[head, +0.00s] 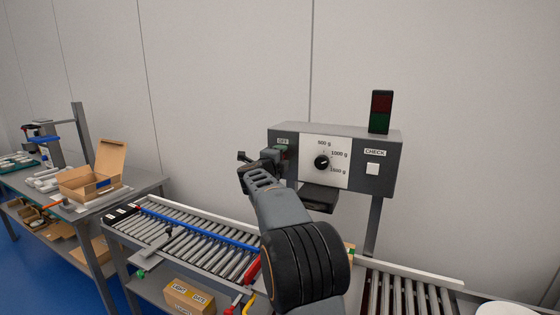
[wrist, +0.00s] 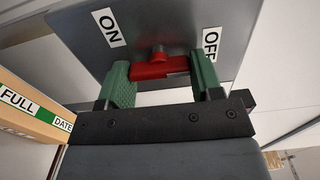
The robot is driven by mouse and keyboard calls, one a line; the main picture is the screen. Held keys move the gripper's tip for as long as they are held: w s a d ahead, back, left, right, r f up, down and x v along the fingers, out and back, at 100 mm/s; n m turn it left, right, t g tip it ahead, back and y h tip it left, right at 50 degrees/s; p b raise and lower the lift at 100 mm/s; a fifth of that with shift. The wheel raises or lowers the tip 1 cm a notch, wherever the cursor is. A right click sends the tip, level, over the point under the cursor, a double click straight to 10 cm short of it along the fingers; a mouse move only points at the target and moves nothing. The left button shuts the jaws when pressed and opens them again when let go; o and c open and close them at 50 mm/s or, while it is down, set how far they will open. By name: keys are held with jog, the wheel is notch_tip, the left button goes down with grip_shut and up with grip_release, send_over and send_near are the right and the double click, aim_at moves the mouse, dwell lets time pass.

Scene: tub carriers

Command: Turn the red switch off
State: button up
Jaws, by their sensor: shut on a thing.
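The red switch (wrist: 158,68) shows in the wrist view on the grey face of the control box (wrist: 160,25). Its bar lies crosswise between the two green finger pads of my gripper (wrist: 161,70), which is shut on it. The ON label (wrist: 109,27) is at the left of the switch and the OFF label (wrist: 211,47) at the right. In the head view my gripper (head: 275,156) is at the left part of the control box (head: 375,178), just below the OFF label (head: 283,142). There the gripper hides the switch.
The box also has a dial (head: 321,162), a CHECK button (head: 372,169) and a lamp (head: 381,112) on top. A roller conveyor (head: 195,241) runs below. A table with an open carton (head: 92,180) stands at left. A carton marked FULL (wrist: 35,110) is near my gripper.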

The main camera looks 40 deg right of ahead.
jog(key=shift+f, duration=0.1)
jog(key=o, duration=0.9)
jog(key=b+v, duration=0.2)
jog(key=v, duration=1.2)
jog(key=shift+s+d, duration=0.1)
